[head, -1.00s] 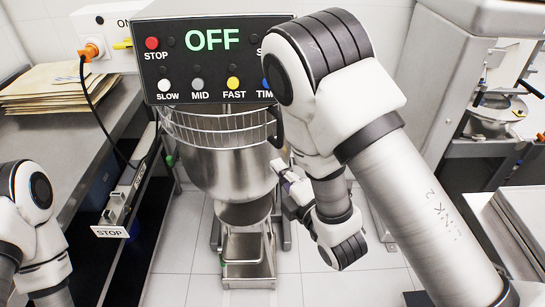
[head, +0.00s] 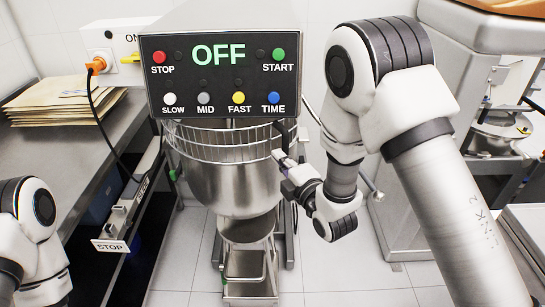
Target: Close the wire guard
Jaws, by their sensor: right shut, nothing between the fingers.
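The wire guard (head: 225,151) is a curved band of thin metal wires above the rim of the steel mixer bowl (head: 232,187), below the control panel. Its upper part is hidden behind the panel, so I cannot tell how far round it sits. My right gripper (head: 279,157) is shut and empty at the right side of the bowl, close to the guard's right end. I cannot tell whether it touches the guard. My left arm shows at the lower left, with its gripper out of view.
The control panel (head: 219,75) reads OFF and carries several coloured buttons. A steel table (head: 60,155) with brown envelopes (head: 65,98) stands at the left. A grey machine (head: 465,70) stands at the right.

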